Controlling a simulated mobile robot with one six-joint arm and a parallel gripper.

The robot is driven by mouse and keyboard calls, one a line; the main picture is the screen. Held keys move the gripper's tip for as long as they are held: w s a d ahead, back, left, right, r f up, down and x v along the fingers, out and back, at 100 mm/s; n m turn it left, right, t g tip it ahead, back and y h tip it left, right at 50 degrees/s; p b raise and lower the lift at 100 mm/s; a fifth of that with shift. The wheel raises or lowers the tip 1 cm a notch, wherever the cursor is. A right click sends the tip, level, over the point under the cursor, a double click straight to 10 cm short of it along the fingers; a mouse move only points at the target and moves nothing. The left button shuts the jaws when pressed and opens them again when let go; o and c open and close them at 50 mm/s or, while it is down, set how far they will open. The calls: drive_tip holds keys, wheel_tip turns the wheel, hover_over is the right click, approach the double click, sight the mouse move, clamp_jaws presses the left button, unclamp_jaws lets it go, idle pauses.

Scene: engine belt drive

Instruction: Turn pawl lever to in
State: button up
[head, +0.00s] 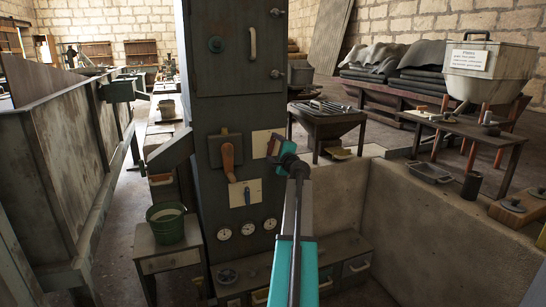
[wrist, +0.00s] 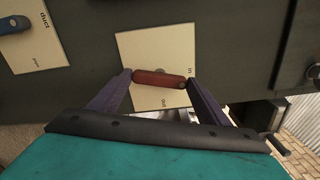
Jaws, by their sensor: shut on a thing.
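The pawl lever (wrist: 160,79) is a short red handle on a cream plate (wrist: 150,47) fixed to the dark cabinet front. In the wrist view the plate is marked "in" near the lever's right end and "out" below it. My gripper (wrist: 159,79) is shut on the red lever, one fingertip at each end of it. The lever lies nearly level across the wrist view; its pivot is hard to make out. In the head view the cream plate (head: 262,143) shows beside my gripper (head: 273,147), which hides most of the lever.
Below on the cabinet (head: 236,90) are a blue lever (head: 247,195) on a cream plate and several gauges (head: 247,229). A wooden-handled lever (head: 228,162) is to the left. A low concrete wall (head: 430,220) is at right.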

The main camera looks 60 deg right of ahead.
drive_tip(key=shift+w+n+b, duration=0.1)
drive_tip(key=shift+n+b, duration=1.4)
drive_tip(key=shift+b, duration=0.05)
drive_tip(key=shift+r, duration=0.1)
drive_tip(key=o, duration=1.1)
drive_tip(key=shift+c, duration=0.2)
drive_tip(key=shift+s+a, duration=0.1)
drive_tip(key=shift+s, duration=0.1)
drive_tip(key=p+v, duration=0.2)
drive_tip(key=v, duration=1.1)
drive_tip(key=shift+a, duration=0.25)
drive_tip(key=shift+s, duration=0.2)
